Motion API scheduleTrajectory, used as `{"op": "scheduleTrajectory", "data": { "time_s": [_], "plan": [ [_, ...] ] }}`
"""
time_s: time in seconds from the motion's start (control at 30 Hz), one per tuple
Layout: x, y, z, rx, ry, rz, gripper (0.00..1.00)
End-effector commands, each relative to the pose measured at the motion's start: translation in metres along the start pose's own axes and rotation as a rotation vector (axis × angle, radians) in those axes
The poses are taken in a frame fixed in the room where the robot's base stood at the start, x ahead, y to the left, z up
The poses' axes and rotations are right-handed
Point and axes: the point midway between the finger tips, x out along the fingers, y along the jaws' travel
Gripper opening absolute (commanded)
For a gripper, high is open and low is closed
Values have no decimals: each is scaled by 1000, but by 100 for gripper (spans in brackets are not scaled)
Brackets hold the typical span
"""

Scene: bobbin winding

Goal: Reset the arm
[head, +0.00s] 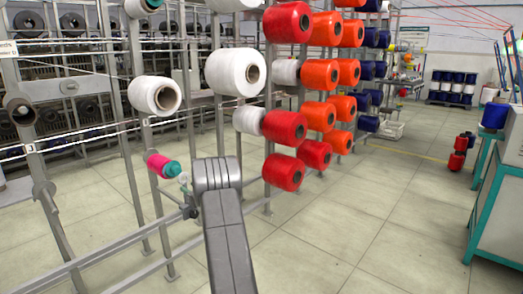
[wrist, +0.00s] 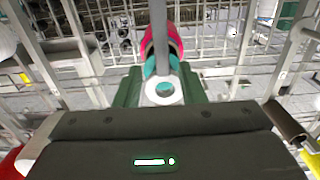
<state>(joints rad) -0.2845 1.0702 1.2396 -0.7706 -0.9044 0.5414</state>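A pink and teal bobbin (head: 163,165) is at the rack's front, left of my arm in the head view. In the wrist view the bobbin (wrist: 160,45) is straight ahead, its pale ring-shaped end facing me. A grey upright rod crosses in front of it. My gripper (wrist: 162,88) has its two dark green fingers on either side of the bobbin's near teal end. I cannot tell whether they touch it. In the head view my arm hides most of the gripper.
The metal rack (head: 133,120) runs along the left with rails and posts close to my arm. White cones (head: 155,95), red cones (head: 284,172) and orange cones (head: 319,116) hang beside it. A teal-framed bench (head: 490,205) stands right. The floor (head: 380,215) between is clear.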

Motion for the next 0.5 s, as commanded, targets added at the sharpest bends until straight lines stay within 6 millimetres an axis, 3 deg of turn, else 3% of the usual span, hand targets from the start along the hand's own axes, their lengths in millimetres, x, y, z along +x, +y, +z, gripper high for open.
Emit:
{"op": "scheduleTrajectory", "data": {
  "time_s": [0.2,0.5],
  "plan": [
    [35,-1,1,-3,0,-1,36],
    [57,-2,0,-1,1,-1,36]
  ]
}}
